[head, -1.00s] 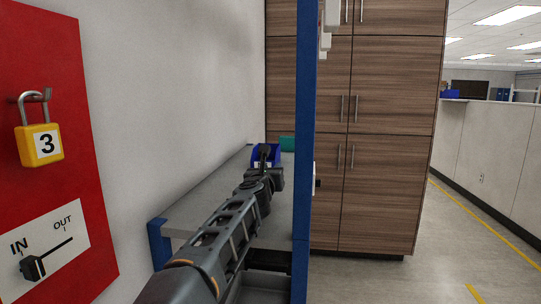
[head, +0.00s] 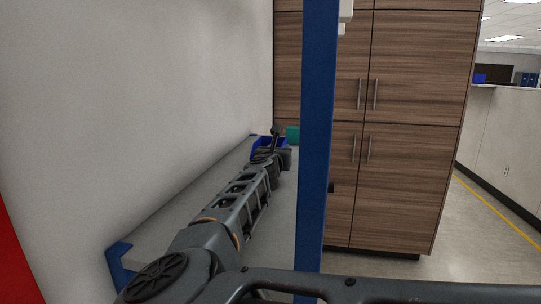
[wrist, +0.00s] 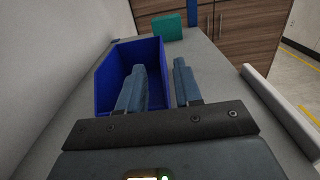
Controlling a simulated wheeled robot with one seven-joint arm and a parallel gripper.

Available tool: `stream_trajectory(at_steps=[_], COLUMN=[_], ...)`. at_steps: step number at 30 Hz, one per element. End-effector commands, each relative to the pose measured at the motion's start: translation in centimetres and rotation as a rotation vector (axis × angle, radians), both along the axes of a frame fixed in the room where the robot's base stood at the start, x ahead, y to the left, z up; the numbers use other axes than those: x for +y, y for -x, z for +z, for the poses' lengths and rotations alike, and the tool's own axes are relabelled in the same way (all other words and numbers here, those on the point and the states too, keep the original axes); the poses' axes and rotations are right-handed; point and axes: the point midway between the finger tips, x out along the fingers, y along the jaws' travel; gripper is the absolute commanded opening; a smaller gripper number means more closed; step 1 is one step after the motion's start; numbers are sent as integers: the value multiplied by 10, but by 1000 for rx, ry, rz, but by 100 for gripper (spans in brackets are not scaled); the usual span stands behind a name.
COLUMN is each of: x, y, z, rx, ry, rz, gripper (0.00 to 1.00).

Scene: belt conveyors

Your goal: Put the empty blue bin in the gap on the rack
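A blue bin (wrist: 118,62) stands on a grey shelf top (wrist: 205,75) in the wrist view. The part of its inside that shows is empty. In the head view the bin (head: 257,143) is at the far end of the shelf, partly hidden by my arm. My gripper (wrist: 160,75) is open over the bin's right wall. One finger is on the inner side and the other on the outer side, with a gap between them. I cannot tell whether either finger touches the wall. I cannot make out the gap on the rack.
A green block (wrist: 168,27) lies just beyond the bin. A blue upright post (head: 316,150) stands to the right of my arm. A white wall (head: 130,100) runs along the left. Wooden cabinets (head: 415,180) stand behind the post, with open floor further right.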

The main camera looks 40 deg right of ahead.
Motion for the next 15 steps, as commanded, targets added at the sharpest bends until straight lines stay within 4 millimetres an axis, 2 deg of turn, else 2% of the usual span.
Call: stream_trajectory(at_steps=[6, 15], x=[-25, -37], y=[-15, -26], z=[-6, -7], rx=[3, 1], ry=[1, 0], rz=[0, 0], gripper=[34, 34])
